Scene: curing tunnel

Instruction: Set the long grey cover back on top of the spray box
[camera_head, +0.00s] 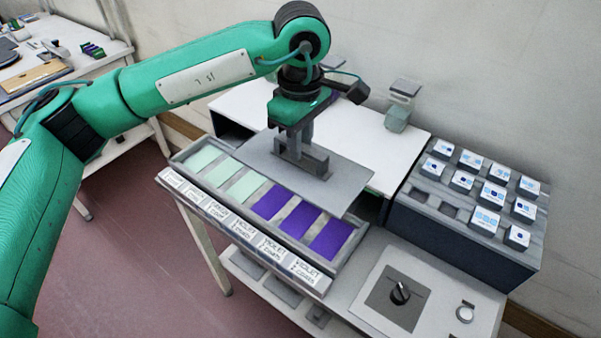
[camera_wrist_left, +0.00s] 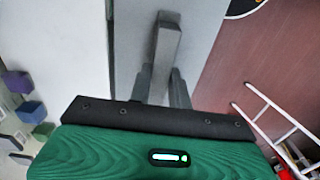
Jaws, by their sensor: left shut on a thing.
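The long grey cover (camera_head: 345,185) is a flat plate with a raised bar handle (camera_head: 318,166) on top. My left gripper (camera_head: 298,152) comes down from above and is shut on this handle. In the left wrist view the handle (camera_wrist_left: 168,38) sits between the fingers (camera_wrist_left: 163,85), with the grey cover (camera_wrist_left: 130,35) behind it. The cover overlaps the swatch tray's back edge and part of a white-topped box (camera_head: 245,105). That box has a dark opening at its left end; I cannot tell surely whether it is the spray box. Contact under the cover is hidden. My right gripper is not in view.
A labelled tray (camera_head: 250,243) of pale green and violet swatches lies in front. A dark rack (camera_head: 462,232) with several small blocks stands right. A knob panel (camera_head: 398,296) is at front right. A small greenish container (camera_head: 398,117) stands at the back near the wall.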

